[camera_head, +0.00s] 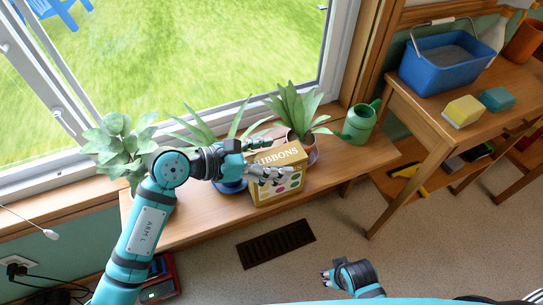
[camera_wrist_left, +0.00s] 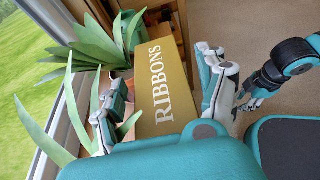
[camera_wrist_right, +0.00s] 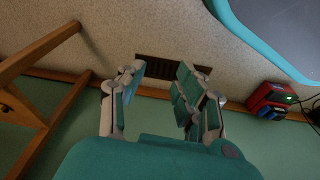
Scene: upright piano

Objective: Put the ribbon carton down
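The ribbon carton (camera_head: 277,174), a yellow box lettered "RIBBONS" with coloured dots, stands upright on the wooden bench (camera_head: 193,226), near its front edge. Its lettered top fills the middle of the left wrist view (camera_wrist_left: 163,90). My left gripper (camera_head: 262,160) is around the carton, with fingers on both sides. In the left wrist view, narrow gaps show between these fingers and the carton, so the gripper looks open. My right gripper (camera_head: 328,278) is low over the floor, away from the bench. The right wrist view shows its fingers (camera_wrist_right: 155,88) apart with nothing between them.
Potted plants (camera_head: 122,145) (camera_head: 297,108) stand along the window side, close behind the carton. A green watering can (camera_head: 359,123) is at the bench's right end. A side table holds a blue tub (camera_head: 446,65) and sponges (camera_head: 462,111). A floor vent (camera_head: 276,244) lies in front.

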